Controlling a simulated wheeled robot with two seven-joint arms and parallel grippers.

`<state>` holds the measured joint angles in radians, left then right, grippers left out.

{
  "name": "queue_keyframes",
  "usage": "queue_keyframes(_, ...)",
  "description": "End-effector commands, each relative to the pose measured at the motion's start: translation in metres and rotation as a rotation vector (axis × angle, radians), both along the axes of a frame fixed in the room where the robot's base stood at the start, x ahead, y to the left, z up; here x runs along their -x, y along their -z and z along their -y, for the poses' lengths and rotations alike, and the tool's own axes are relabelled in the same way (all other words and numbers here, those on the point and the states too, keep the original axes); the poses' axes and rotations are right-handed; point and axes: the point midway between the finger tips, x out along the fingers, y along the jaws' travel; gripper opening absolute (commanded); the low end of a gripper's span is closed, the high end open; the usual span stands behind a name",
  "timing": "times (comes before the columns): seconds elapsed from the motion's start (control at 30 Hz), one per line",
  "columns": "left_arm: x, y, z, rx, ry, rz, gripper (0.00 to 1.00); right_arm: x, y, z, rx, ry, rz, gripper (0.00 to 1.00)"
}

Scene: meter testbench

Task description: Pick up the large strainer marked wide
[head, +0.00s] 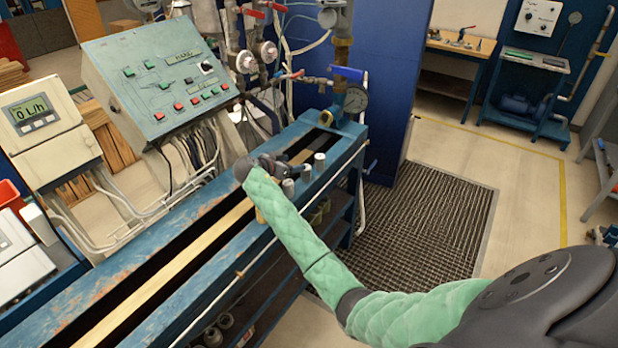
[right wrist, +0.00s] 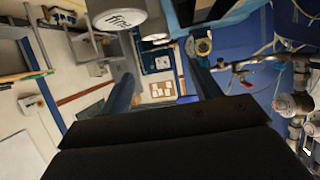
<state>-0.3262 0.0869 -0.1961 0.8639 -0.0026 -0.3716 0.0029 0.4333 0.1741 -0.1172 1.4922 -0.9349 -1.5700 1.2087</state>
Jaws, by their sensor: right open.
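Several small grey-white cylinders, which look like the strainers, stand in a row on the blue bench rail in the head view: a near one (head: 288,187), a middle one (head: 306,172) and a far one (head: 319,158). Their markings are too small to read there, so I cannot tell which is wide. My right gripper (head: 277,167) is open and empty, just behind and left of the row. In the right wrist view a pale round-topped cylinder (right wrist: 118,17) carries lettering that I cannot read surely. Part of another (right wrist: 155,39) shows beside it. My left gripper is out of view.
The blue bench (head: 215,262) has a long open channel beside the row. Pipes and a pressure gauge (head: 355,99) stand at its far end. A green control panel (head: 160,85) and a flow display (head: 35,112) are at left. Floor matting (head: 430,225) lies right of the bench.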

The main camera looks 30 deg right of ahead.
Motion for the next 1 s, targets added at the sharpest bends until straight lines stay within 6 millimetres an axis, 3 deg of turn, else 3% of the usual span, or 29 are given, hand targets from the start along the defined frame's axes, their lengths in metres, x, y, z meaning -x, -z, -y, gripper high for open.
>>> queue_keyframes(0.03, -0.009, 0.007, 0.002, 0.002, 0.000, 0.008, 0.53, 0.000, 0.013, 0.000, 0.000, 0.000, 0.000, 0.63)
queue_keyframes(0.13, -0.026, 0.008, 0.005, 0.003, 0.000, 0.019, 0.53, 0.000, 0.024, 0.000, 0.000, 0.000, 0.000, 0.63)
queue_keyframes(0.37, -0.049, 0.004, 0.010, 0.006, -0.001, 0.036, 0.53, 0.000, 0.037, 0.001, 0.000, 0.000, 0.000, 0.63)
queue_keyframes(0.83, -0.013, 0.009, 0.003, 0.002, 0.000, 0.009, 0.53, -0.007, 0.045, 0.028, 0.000, 0.000, -0.001, 0.63)
queue_keyframes(1.0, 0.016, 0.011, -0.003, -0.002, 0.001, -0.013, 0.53, -0.009, 0.047, 0.040, 0.001, 0.001, -0.001, 0.63)
